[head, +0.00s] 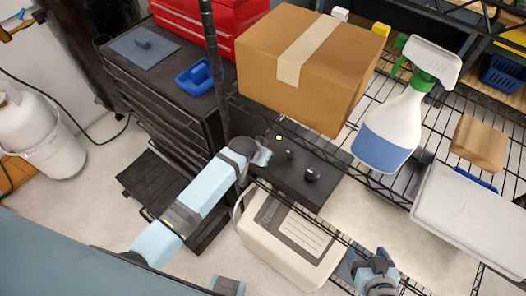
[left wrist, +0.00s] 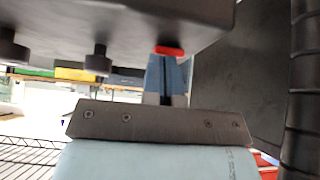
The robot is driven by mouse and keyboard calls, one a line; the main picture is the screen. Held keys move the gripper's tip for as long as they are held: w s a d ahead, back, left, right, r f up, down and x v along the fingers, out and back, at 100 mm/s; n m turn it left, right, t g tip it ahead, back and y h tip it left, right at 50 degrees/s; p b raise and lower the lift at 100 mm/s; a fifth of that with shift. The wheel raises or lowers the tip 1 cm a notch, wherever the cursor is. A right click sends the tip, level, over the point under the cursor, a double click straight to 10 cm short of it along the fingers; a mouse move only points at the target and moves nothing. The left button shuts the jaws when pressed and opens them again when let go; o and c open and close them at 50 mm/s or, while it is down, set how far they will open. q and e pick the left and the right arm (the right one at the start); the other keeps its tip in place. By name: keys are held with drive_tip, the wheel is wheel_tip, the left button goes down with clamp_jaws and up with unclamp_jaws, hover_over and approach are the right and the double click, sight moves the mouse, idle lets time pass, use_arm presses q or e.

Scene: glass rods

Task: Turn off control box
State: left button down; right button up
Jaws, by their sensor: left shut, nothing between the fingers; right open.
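The black control box (head: 325,190) lies on the wire shelf in the head view, with dark knobs (head: 312,174) and a small pale yellow spot on it. My left gripper (head: 264,152) is at the box's left end, shut and empty. In the left wrist view its blue fingers (left wrist: 166,78) are together, their tips just at a red part (left wrist: 169,51) on the face of the control box (left wrist: 130,18). I cannot tell whether they touch it. Two dark knobs show left of the red part. My right gripper (head: 376,272) is open at the bottom of the head view, away from the box.
A cardboard box (head: 300,60) and a spray bottle (head: 395,125) stand on the shelf behind and right of the control box. A black post (head: 213,60) rises close to my left gripper. A beige case (head: 285,245) sits below. A tool cabinet (head: 150,90) stands left.

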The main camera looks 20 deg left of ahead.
use_arm(q)
drive_tip(key=shift+s+a+f+t+b, duration=0.1)
drive_tip(key=shift+s+f+t+b, duration=0.1)
drive_tip(key=shift+f+t+b, duration=0.3)
drive_tip(key=shift+w+r, duration=0.1)
drive_tip(key=shift+r, duration=0.05)
drive_tip(key=shift+r+p, duration=0.85)
drive_tip(key=shift+p, duration=0.35)
